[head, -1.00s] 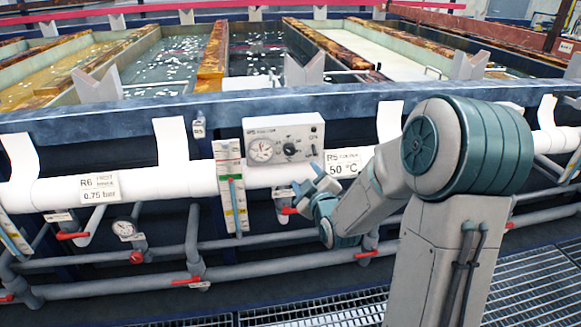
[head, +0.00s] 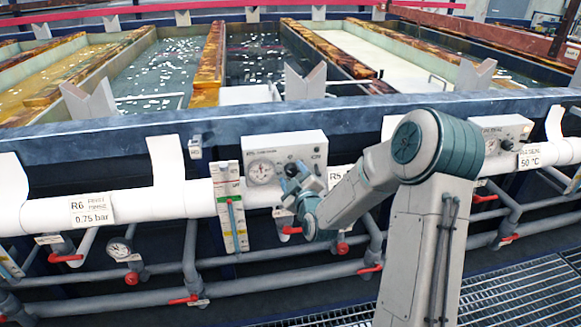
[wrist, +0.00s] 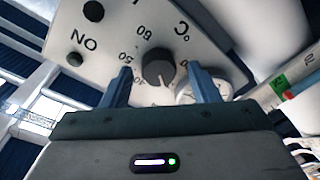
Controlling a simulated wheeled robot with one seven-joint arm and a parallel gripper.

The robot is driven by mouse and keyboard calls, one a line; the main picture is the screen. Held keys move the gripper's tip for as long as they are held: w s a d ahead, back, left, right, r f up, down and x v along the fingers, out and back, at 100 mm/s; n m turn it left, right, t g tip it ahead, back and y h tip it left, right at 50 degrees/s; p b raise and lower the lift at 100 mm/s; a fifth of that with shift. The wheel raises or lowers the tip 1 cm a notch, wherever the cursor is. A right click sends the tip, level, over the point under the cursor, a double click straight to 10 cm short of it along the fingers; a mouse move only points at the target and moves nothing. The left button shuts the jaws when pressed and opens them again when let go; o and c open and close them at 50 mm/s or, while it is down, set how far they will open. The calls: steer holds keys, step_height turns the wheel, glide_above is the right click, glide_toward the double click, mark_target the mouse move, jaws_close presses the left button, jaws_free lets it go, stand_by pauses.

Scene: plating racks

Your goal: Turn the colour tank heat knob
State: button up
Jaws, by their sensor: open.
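The heat knob (wrist: 158,68) is a dark round knob on a pale control box (wrist: 140,30), with a temperature scale in °C around it. The box also shows in the head view (head: 312,143), mounted on the white pipe, with a dial gauge (head: 262,172) left of the knob. My gripper (wrist: 158,70) is open, one blue finger on each side of the knob in the wrist view. I cannot tell whether the fingers touch it. In the head view my gripper (head: 300,182) covers the box's lower right part and partly hides the knob.
A strip gauge (head: 229,200) stands left of the box. A second control box (head: 500,130) sits farther right, marked 50 °C. Red-handled valves (head: 292,230) and grey pipes (head: 300,268) run below. The tank rim (head: 240,127) is above.

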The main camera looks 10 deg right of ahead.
steer(key=shift+w, duration=0.2)
steer(key=shift+d, duration=0.1)
steer(key=c, duration=1)
